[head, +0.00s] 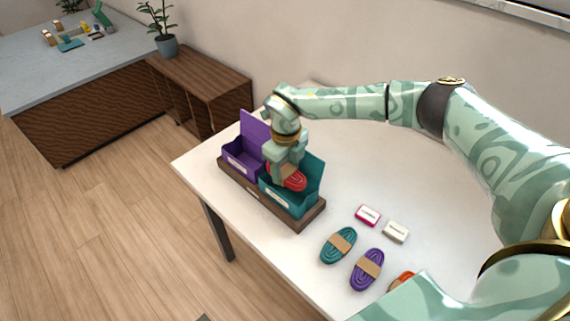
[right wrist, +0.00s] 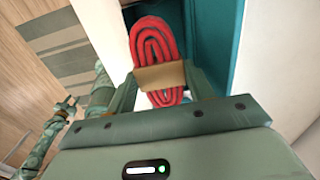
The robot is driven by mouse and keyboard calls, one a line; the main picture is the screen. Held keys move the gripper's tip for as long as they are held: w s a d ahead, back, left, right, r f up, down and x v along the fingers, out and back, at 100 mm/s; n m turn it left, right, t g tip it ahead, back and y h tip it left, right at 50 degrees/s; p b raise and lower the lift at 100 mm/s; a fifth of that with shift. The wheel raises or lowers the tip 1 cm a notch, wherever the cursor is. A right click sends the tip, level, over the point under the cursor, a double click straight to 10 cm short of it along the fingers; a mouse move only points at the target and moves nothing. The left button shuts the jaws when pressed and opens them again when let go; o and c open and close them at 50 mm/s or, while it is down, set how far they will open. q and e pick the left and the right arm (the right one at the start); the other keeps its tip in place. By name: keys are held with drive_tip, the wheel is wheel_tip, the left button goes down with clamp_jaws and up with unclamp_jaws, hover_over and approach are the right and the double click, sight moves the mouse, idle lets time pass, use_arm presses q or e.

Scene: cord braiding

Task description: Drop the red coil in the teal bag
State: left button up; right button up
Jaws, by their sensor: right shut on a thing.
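My right gripper (head: 286,171) is shut on the red coil (head: 297,182), a flat oval of red cord with a tan band. In the head view the coil is at the mouth of the teal bag (head: 312,174), and my gripper hides part of both. I cannot tell how far below the rim the coil reaches. In the right wrist view the red coil (right wrist: 153,42) is held at its tan band between the fingers, with teal walls (right wrist: 221,40) beside it.
A purple bag (head: 238,161) stands left of the teal one in the same brown wooden base (head: 306,220). Teal (head: 338,246) and purple (head: 367,270) coils, a partly hidden orange-red coil (head: 402,281), and pink (head: 368,215) and pale (head: 396,232) small boxes lie on the white table.

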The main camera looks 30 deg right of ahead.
drive_tip(key=shift+f+b, duration=0.35)
drive_tip(key=shift+f, duration=0.7)
use_arm(q)
drive_tip(key=shift+f, duration=0.6)
use_arm(e)
drive_tip(key=o, duration=1.1)
drive_tip(key=shift+o, duration=0.2)
use_arm(q)
wheel_tip(320, 180, up, 2)
drive_tip(key=p, duration=0.2)
drive_tip(key=shift+w+r+p, duration=0.15)
drive_tip(key=shift+r+p, duration=0.05)
drive_tip(key=shift+p, duration=0.1)
use_arm(e)
wheel_tip(320, 180, up, 16)
drive_tip(key=shift+r, duration=0.15)
